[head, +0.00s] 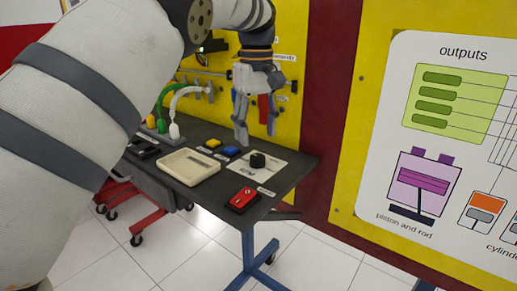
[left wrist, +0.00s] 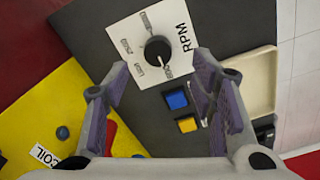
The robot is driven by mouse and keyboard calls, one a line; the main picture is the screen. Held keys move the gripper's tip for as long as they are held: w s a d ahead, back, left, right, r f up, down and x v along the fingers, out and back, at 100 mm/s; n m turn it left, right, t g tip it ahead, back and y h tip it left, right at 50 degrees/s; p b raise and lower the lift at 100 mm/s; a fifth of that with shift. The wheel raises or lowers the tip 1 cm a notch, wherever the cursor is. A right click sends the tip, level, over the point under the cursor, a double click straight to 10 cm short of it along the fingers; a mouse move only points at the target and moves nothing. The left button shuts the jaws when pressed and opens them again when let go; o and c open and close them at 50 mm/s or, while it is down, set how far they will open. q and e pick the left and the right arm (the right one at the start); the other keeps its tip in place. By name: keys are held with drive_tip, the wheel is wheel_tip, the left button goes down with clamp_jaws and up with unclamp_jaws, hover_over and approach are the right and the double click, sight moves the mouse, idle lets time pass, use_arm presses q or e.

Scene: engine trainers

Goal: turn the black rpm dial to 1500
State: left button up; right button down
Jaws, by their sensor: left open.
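The black rpm dial (head: 257,160) is a round knob on a white label plate near the right end of the dark table. In the left wrist view the dial (left wrist: 158,49) sits on the plate marked RPM (left wrist: 152,42), beyond and between the fingertips. My left gripper (head: 255,135) is open and empty, above and apart from the dial, fingers pointing down. It also shows in the left wrist view (left wrist: 160,75), with nothing between its fingers. My right gripper is in neither view.
On the dark table (head: 275,203), a red switch box (head: 242,200), a cream tray (head: 188,167), a blue button (head: 231,151) and a yellow button (head: 213,143) lie near the dial. A yellow tool panel (head: 285,50) stands close behind.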

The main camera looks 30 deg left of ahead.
sight(257, 156)
use_arm(q)
wheel_tip(257, 156, down, 6)
drive_tip(key=shift+w+f, duration=0.15)
drive_tip(key=shift+f, duration=0.05)
drive_tip(key=c, duration=1.2)
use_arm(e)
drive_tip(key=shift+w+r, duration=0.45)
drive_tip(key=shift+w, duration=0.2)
use_arm(q)
drive_tip(key=shift+r+p, duration=0.1)
drive_tip(key=shift+p, duration=0.2)
drive_tip(key=m, duration=0.5)
drive_tip(key=shift+m+p, duration=0.3)
drive_tip(key=m, duration=0.5)
drive_tip(key=shift+m, duration=0.4)
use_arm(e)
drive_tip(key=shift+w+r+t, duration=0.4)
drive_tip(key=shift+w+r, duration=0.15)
use_arm(q)
drive_tip(key=shift+m, duration=0.3)
